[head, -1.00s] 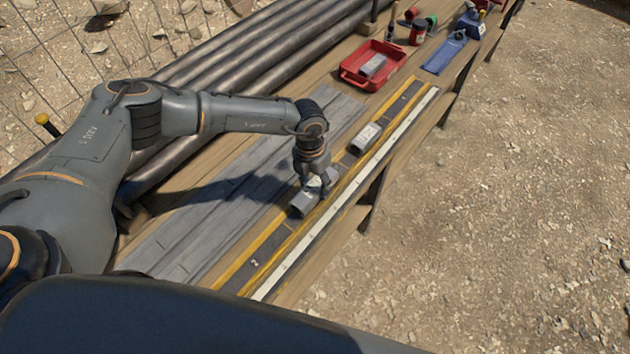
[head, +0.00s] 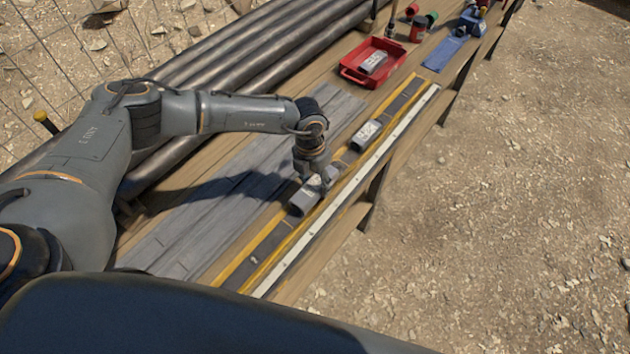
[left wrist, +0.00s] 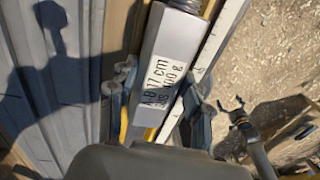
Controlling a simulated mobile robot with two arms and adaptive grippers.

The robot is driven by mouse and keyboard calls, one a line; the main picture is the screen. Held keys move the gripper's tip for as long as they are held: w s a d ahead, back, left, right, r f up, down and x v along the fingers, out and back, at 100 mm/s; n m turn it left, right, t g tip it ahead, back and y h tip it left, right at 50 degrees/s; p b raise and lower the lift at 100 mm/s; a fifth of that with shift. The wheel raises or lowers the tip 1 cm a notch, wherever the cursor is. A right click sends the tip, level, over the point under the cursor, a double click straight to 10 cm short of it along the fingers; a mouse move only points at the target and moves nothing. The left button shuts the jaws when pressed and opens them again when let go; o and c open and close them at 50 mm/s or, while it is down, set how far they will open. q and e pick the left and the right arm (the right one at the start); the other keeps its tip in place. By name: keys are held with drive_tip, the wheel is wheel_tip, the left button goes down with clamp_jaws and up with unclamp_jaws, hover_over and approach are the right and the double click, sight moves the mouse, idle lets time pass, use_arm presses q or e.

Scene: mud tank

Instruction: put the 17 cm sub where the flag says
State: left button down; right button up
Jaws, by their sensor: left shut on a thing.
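The 17 cm sub (head: 303,199) is a grey block-like pipe piece on the dark, yellow-edged strip (head: 262,252). In the left wrist view its white label (left wrist: 165,75) shows "17 cm" and what looks like "400 g". My left gripper (head: 318,183) is shut on the sub, with one finger on each side of it; the fingers also show in the left wrist view (left wrist: 155,98). I cannot tell whether the sub touches the strip. A gripper that looks like my right one (left wrist: 232,108) shows off the bench at the right, with prongs apart. I cannot make out a flag.
Another grey sub (head: 367,134) lies farther up the strip. A red tray (head: 350,77) holds a grey piece (head: 373,63). A white rule (head: 345,192) runs along the bench's front side. Grey planks (head: 200,215) and dark pipes (head: 235,62) lie to the left. A blue cloth (head: 445,54) lies far back.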

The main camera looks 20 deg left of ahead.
use_arm(q)
drive_tip(key=shift+f, duration=0.3)
drive_tip(key=shift+c, duration=1)
unclamp_jaws()
wheel_tip(320, 180, up, 7)
drive_tip(key=p, duration=0.4)
drive_tip(key=shift+p, duration=0.35)
drive_tip(key=shift+s, duration=0.1)
